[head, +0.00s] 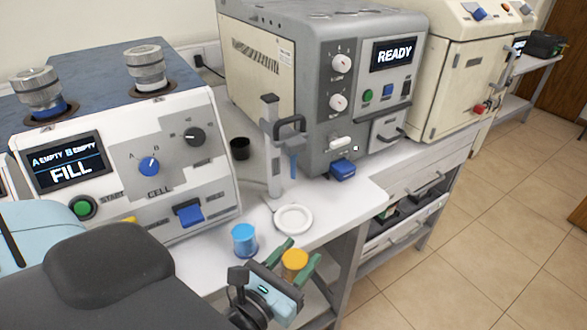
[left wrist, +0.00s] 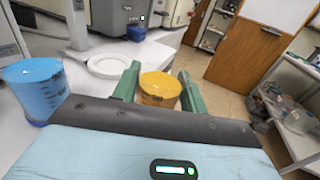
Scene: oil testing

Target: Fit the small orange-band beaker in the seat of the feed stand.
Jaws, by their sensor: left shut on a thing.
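The small orange-band beaker (head: 294,259) is held between the green fingers of my left gripper (head: 293,256), near the front edge of the counter. In the left wrist view the beaker (left wrist: 159,89) sits between both fingers (left wrist: 158,86), with its orange top showing. The feed stand (head: 271,135) is an upright grey post with a dark handle on the counter. A white round seat (head: 293,219) with a raised rim lies at its foot and looks empty. It also shows in the left wrist view (left wrist: 108,65), left of the beaker and beyond it. My right gripper is not in view.
A blue beaker (head: 244,240) stands on the counter left of my left gripper. A white machine (head: 125,160) reading FILL is at left, and a grey machine (head: 330,75) reading READY is behind the stand. A small black cup (head: 240,149) stands between them.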

